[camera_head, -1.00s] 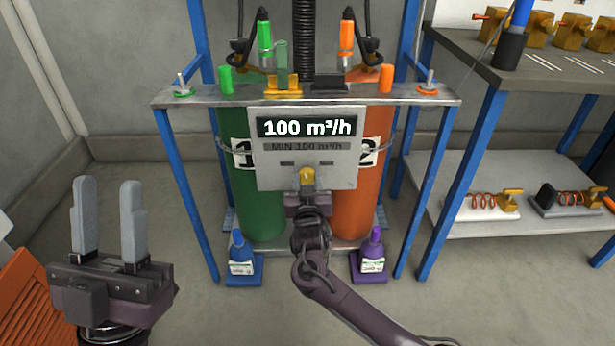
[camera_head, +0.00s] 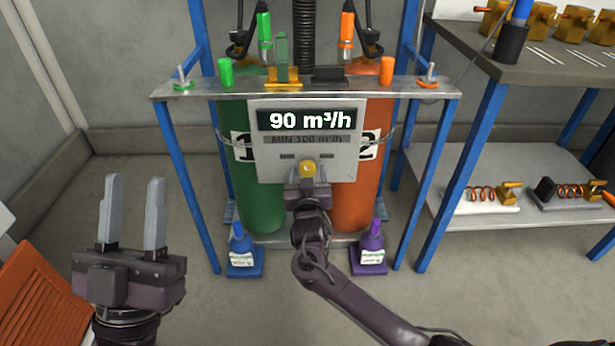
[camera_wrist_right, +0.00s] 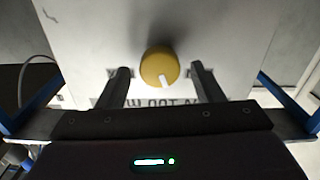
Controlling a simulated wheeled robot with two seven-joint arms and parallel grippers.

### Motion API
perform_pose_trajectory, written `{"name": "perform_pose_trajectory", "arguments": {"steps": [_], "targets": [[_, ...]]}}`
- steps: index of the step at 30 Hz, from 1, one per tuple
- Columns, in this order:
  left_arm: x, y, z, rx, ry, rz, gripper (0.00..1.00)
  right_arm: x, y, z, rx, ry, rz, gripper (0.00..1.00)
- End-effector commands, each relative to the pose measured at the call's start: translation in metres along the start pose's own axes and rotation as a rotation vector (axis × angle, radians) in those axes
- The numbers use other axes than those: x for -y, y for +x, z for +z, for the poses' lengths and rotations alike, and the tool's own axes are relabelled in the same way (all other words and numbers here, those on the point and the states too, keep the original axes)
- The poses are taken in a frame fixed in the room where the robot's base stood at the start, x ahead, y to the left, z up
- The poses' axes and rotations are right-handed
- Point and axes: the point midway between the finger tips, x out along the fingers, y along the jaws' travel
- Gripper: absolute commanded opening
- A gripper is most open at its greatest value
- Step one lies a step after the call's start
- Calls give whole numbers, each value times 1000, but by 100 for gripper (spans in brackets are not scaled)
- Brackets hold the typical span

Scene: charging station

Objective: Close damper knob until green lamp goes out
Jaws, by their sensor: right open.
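The yellow damper knob (camera_head: 307,168) sits low on the grey panel (camera_head: 270,166), under a display (camera_head: 308,120) reading 90 m³/h above a "MIN 100 m³/h" label. In the right wrist view the knob (camera_wrist_right: 160,68) has a white pointer mark facing down. My right gripper (camera_head: 307,187) is at the knob, its fingers open on either side with a visible gap. My left gripper (camera_head: 132,212) is open and empty at the left, away from the panel. A green hanging fitting (camera_head: 264,30) and a green cylinder (camera_head: 225,72) show above; I cannot tell whether either is a lit lamp.
A green cylinder (camera_head: 256,205) and an orange one (camera_head: 355,205) stand behind the panel in a blue frame. A workbench (camera_head: 470,55) is at the right.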

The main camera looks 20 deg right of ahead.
Motion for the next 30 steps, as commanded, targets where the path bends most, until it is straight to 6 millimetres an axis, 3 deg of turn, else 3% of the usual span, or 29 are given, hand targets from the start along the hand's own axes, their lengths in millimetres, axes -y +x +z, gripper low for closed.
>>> {"name": "perform_pose_trajectory", "arguments": {"steps": [4,11,21,30], "targets": [[0,0,6,36,-2,0,36,0,-5,-1,0,0,0,60],[-2,-14,53,276,-12,-4,36,0,-26,-1,1,1,-1,60],[-6,-59,120,652,-30,-7,36,0,-62,0,1,1,-1,60],[-8,-84,143,805,-37,-6,36,0,-78,0,1,0,-1,60]]}}
